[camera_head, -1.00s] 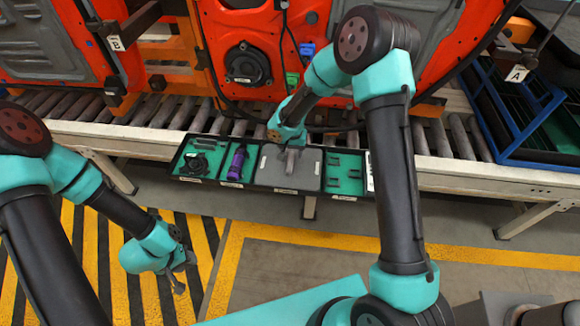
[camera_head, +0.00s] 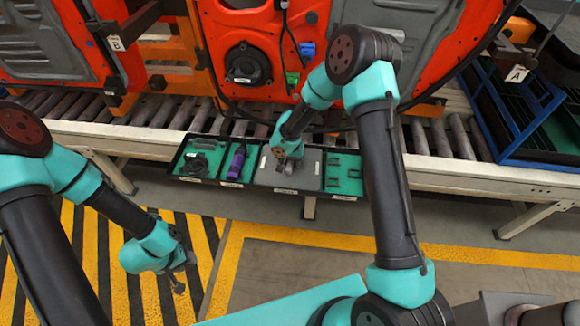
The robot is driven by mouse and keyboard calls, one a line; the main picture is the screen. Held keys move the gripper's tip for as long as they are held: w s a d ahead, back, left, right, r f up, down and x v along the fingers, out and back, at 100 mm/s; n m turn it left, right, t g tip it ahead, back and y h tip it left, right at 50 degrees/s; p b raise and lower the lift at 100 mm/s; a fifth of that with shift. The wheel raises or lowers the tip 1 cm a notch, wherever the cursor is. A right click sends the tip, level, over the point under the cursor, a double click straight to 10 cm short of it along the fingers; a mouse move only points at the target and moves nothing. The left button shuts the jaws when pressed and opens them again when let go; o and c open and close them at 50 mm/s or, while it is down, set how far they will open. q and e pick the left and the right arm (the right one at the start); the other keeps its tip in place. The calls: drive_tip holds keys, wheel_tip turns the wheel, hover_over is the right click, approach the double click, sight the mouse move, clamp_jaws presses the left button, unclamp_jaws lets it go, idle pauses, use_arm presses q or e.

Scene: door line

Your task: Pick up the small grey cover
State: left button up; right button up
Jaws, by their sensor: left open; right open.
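The small grey cover (camera_head: 308,176) appears to be the flat grey piece in the third compartment from the left of the black parts tray (camera_head: 296,191). Its upper left part is hidden by my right arm. My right gripper (camera_head: 286,167) is open and points down over the left part of that grey surface. I cannot tell whether its fingers touch it. My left gripper (camera_head: 180,278) is open and empty, over the yellow-striped floor at the lower left, well apart from the tray.
Other tray compartments hold a round black part (camera_head: 196,163), a purple bottle (camera_head: 237,161) and several small dark strips (camera_head: 346,174). Behind are the roller conveyor (camera_head: 440,137) and an orange door (camera_head: 245,40). A blue-framed rack (camera_head: 510,125) stands at the right.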

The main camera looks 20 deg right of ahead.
drive_tip(key=shift+f, duration=0.15)
idle(0.8)
clamp_jaws()
idle(0.3)
idle(0.9)
